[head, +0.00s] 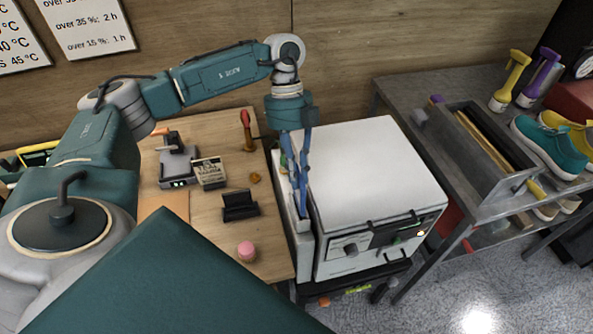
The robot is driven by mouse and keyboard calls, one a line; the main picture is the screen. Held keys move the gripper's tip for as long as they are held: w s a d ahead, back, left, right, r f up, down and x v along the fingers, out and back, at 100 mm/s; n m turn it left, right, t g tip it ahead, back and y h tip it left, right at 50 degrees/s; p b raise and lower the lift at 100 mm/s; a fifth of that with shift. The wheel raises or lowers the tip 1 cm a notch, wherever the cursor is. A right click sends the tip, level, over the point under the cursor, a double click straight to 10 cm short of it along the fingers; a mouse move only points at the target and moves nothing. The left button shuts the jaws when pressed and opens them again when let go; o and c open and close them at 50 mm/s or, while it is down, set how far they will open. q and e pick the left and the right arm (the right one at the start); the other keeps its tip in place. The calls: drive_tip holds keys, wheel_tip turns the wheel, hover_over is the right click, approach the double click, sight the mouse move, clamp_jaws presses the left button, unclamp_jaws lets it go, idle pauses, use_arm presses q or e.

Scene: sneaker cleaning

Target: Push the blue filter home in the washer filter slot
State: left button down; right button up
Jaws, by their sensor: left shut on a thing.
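The white washer (375,175) stands right of the wooden table, its control panel facing the front. My left gripper (302,205) reaches down from above at the washer's left side, by a narrow pale upright part (303,243). It is shut on a slim blue piece that I take for the blue filter. The blue of the fingers and of the filter run together, so I cannot separate them clearly. The filter slot is hidden by the gripper, and I cannot tell how deep the filter sits. My right gripper is not in view.
The wooden table (215,235) at left holds a small device (177,165), a labelled box (210,173), a black holder (240,206) and a pink-topped jar (246,251). A grey metal bench (425,90) at right holds an open drawer-like box, spray bottles and a teal sneaker (549,146). The washer's top is clear.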

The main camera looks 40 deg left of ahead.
use_arm(q)
drive_tip(key=shift+f+b, duration=1.6)
drive_tip(key=shift+f, duration=1.45)
drive_tip(key=c, duration=1.6)
unclamp_jaws()
drive_tip(key=shift+w+r, duration=0.1)
drive_tip(key=shift+r, duration=0.1)
drive_tip(key=v, duration=1.1)
drive_tip(key=shift+r, duration=0.35)
drive_tip(key=shift+f, duration=0.1)
